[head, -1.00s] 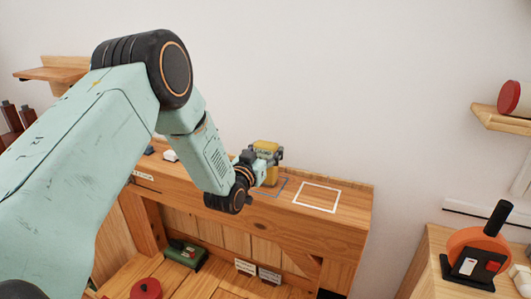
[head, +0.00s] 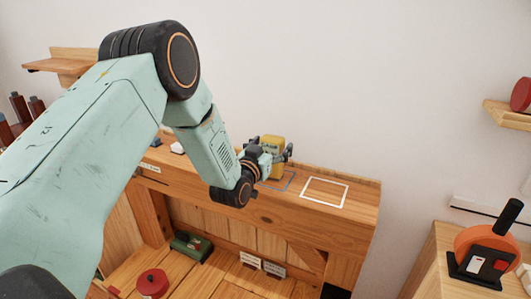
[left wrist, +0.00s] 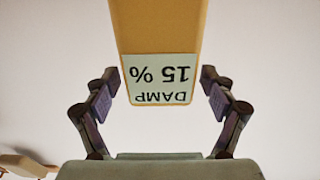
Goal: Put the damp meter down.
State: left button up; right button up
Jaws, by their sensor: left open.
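The yellow damp meter (head: 271,146) stands upright on the wooden ledge, at or within the blue outlined square (head: 288,182); my arm partly hides its base. In the left wrist view the damp meter (left wrist: 158,28) shows its label, reading "DAMP 15 %" upside down. My left gripper (head: 273,157) is at the meter. In the left wrist view its fingers (left wrist: 160,88) are spread on both sides of the meter, with gaps between them and its sides. My right gripper is not in view.
A white outlined square (head: 325,192) lies empty on the ledge to the right. Below are a green device (head: 191,246), a red round object (head: 152,283) and small label cards (head: 262,264). An orange and black tool (head: 484,254) stands on a cabinet at right.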

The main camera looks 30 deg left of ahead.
pick_arm(q)
jog(key=s, duration=1.1)
jog(key=shift+s+d, duration=0.35)
jog(key=shift+d, duration=0.1)
jog(key=shift+w, duration=0.1)
